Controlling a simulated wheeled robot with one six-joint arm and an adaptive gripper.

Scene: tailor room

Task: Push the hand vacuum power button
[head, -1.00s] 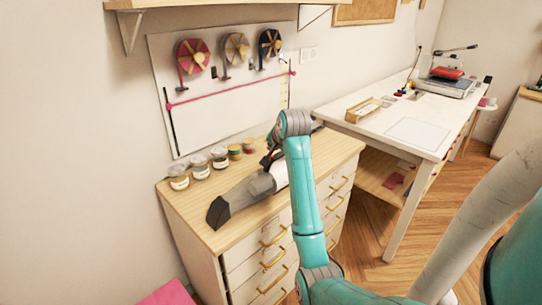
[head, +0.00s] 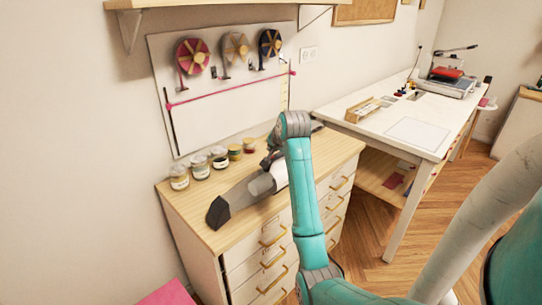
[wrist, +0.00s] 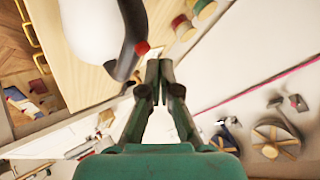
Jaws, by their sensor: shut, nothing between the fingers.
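The hand vacuum (head: 262,185) lies on the wooden top of a drawer cabinet, its dark nozzle towards the front left. My arm hides its rear part in the head view. In the wrist view its white body and dark handle (wrist: 133,25) show at the top. The red power button (wrist: 142,48) sits on the edge of the dark part. My gripper (wrist: 159,64) is shut and empty, with its tips just right of and below the button in the picture. I cannot tell whether they touch. In the head view the gripper (head: 269,160) is small and partly hidden.
Several small jars (head: 199,166) stand along the wall behind the vacuum. A pegboard (head: 220,110) with ribbon spools hangs above. A white worktable (head: 385,125) stands to the right. The cabinet top (head: 210,238) is bare in front of the vacuum.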

